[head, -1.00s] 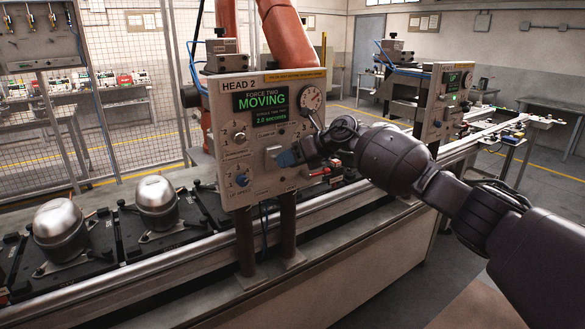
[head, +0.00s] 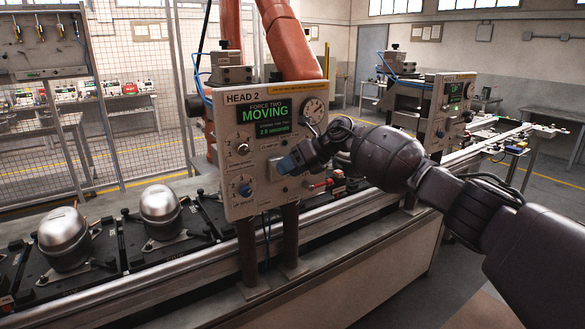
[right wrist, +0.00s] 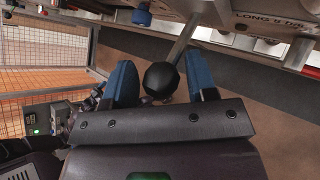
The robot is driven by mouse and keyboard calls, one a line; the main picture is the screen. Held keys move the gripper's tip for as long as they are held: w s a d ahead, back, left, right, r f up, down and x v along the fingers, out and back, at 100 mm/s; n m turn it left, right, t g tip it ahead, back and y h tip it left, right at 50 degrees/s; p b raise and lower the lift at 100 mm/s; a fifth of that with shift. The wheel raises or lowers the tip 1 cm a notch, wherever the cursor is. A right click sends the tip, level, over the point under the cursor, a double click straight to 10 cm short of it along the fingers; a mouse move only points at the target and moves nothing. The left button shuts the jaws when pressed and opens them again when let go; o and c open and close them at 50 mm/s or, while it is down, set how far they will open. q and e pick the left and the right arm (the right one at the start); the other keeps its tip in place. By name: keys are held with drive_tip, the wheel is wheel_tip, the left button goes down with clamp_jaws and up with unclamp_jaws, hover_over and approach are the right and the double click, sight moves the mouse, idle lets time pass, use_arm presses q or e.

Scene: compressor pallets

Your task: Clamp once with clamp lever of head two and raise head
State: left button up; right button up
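The head two panel (head: 236,150) stands over the line, its screen (head: 264,115) reading "FORCE TWO MOVING" in green. My right gripper (head: 291,162) is at the panel's lower right front, its blue fingers beside a grey plate. In the right wrist view, a black ball knob (right wrist: 161,78) on a metal rod (right wrist: 182,42) sits between the two blue fingers of the right gripper (right wrist: 161,84). The fingers stand apart with narrow gaps beside the knob, and no firm hold shows. The hand hides the knob in the head view. My left gripper is not in view.
Two silver domed compressors (head: 62,236) (head: 160,211) sit on black pallets left of the panel. A metal rail (head: 150,292) runs along the front. A second panel (head: 450,112) stands farther right. An orange robot arm (head: 290,40) is behind head two.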

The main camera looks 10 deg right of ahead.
drive_tip(key=shift+o, duration=0.4)
drive_tip(key=shift+s+a, duration=0.15)
drive_tip(key=shift+a, duration=0.1)
drive_tip(key=shift+w+d, duration=0.1)
drive_tip(key=shift+w, duration=0.1)
drive_tip(key=shift+d+r, duration=0.1)
drive_tip(key=shift+s+d+r, duration=0.1)
drive_tip(key=shift+d+r, duration=0.05)
drive_tip(key=shift+d, duration=0.1)
drive_tip(key=b+v, duration=0.1)
drive_tip(key=v, duration=0.9)
